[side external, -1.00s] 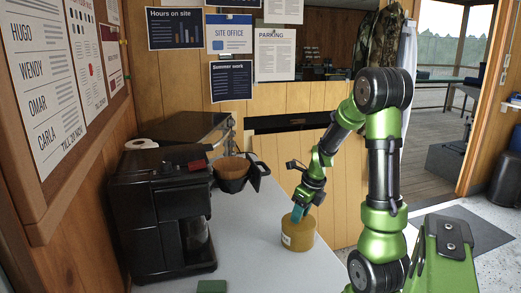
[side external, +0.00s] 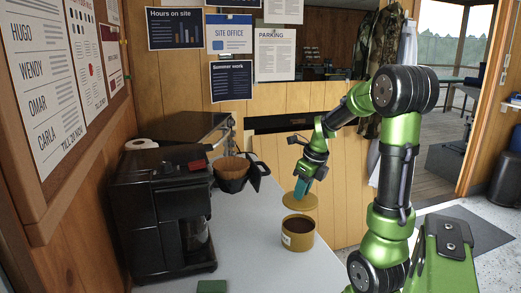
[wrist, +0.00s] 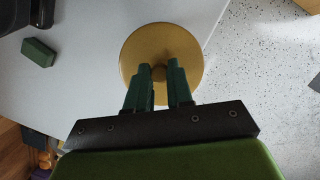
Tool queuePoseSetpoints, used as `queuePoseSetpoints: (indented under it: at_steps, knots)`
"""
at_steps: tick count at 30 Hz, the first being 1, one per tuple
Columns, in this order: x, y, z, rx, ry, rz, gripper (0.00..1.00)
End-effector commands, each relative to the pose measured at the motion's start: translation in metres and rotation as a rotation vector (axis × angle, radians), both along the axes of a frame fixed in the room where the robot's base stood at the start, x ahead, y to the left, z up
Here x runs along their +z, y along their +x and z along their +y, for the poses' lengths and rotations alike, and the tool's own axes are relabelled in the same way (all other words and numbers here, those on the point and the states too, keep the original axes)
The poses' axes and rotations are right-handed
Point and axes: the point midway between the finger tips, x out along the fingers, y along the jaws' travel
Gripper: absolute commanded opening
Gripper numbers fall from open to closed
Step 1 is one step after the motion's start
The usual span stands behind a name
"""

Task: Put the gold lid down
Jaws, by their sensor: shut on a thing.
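The gold lid (side external: 307,200) is a round disc with a knob, held clear of the tin in the side view. My gripper (side external: 300,188) is shut on the lid's knob, as the wrist view also shows, with the two green fingers (wrist: 161,82) at the knob. The lid (wrist: 140,47) fills the middle of the wrist view. The gold tin (side external: 298,240) stands open on the white counter, with dark brown contents showing. In the side view the lid is just behind and above the tin. The lid hides whatever lies under it in the wrist view.
A black coffee machine (side external: 155,220) stands on the left of the counter (side external: 245,268), with a brown filter in a black holder (side external: 232,175) behind it. A small green block (side external: 212,286) lies at the front. Counter between machine and tin is clear.

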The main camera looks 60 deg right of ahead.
Motion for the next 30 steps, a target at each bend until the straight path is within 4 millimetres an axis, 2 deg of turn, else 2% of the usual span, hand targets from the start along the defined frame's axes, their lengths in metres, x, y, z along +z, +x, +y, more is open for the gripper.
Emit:
queuePoseSetpoints:
  at_steps: [1, 3, 7, 15, 21, 26, 30]
  knots:
    - [0.008, 0.001, 0.0, 0.002, -0.002, -0.003, 0.0]
    - [0.011, 0.001, 0.001, 0.005, 0.001, 0.0, 0.0]
    - [0.0, 0.012, -0.009, 0.003, 0.004, 0.004, 0.0]
    - [-0.038, 0.066, -0.063, 0.009, 0.002, 0.006, 0.0]
    - [-0.051, 0.099, -0.095, 0.032, 0.0, 0.002, 0.0]
    - [-0.048, 0.109, -0.104, 0.042, 0.0, 0.001, 0.0]
    - [-0.071, 0.108, -0.103, 0.052, 0.005, 0.004, 0.0]
